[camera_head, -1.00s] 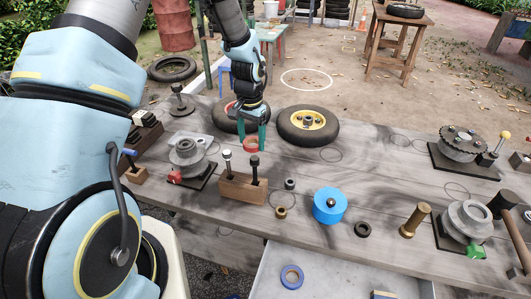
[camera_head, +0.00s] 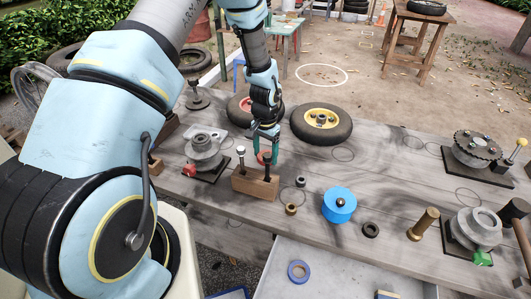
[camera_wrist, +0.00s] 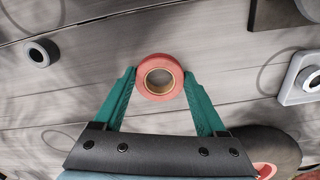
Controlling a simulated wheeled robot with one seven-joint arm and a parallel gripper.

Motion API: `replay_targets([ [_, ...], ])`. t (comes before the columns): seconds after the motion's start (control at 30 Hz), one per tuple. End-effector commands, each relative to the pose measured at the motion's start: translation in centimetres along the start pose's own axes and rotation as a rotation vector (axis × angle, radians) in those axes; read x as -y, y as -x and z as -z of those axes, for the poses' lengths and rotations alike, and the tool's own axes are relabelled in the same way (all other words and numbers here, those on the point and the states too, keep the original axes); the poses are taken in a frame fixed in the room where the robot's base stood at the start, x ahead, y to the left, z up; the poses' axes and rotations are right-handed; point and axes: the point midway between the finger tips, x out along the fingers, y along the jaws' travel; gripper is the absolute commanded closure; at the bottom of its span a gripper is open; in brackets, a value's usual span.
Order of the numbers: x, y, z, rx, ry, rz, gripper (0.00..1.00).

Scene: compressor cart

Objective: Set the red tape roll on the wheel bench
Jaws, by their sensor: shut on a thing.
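The red tape roll (camera_wrist: 147,87) is between the fingertips of my gripper (camera_wrist: 160,80) in the wrist view, its round hole facing the camera. My gripper (camera_head: 265,148) is shut on it over the grey plank table (camera_head: 385,165). A wooden bench (camera_head: 408,17) with a tyre on top stands on the ground at the back right.
A wooden peg block (camera_head: 254,185) stands just in front of my gripper. A yellow-hubbed wheel (camera_head: 321,123) lies right of it, another wheel (camera_head: 238,108) behind. A blue disc (camera_head: 339,205) and a pulley (camera_head: 205,150) are nearby. Open ground lies beyond the table.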

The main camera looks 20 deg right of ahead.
Motion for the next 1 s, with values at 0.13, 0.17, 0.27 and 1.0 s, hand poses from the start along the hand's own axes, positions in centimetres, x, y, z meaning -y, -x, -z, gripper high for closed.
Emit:
replay_targets([
  [0.13, 0.0, -0.1, 0.0, 0.0, 0.0, 0.0, 0.12],
  [0.17, 0.0, 0.0, 0.0, 0.0, 0.0, 0.0, 0.08],
  [0.27, 0.0, 0.0, 0.0, 0.0, 0.0, 0.0, 0.0],
  [1.0, 0.1, 7.2, 0.1, -0.005, 0.001, 0.001, 0.0],
])
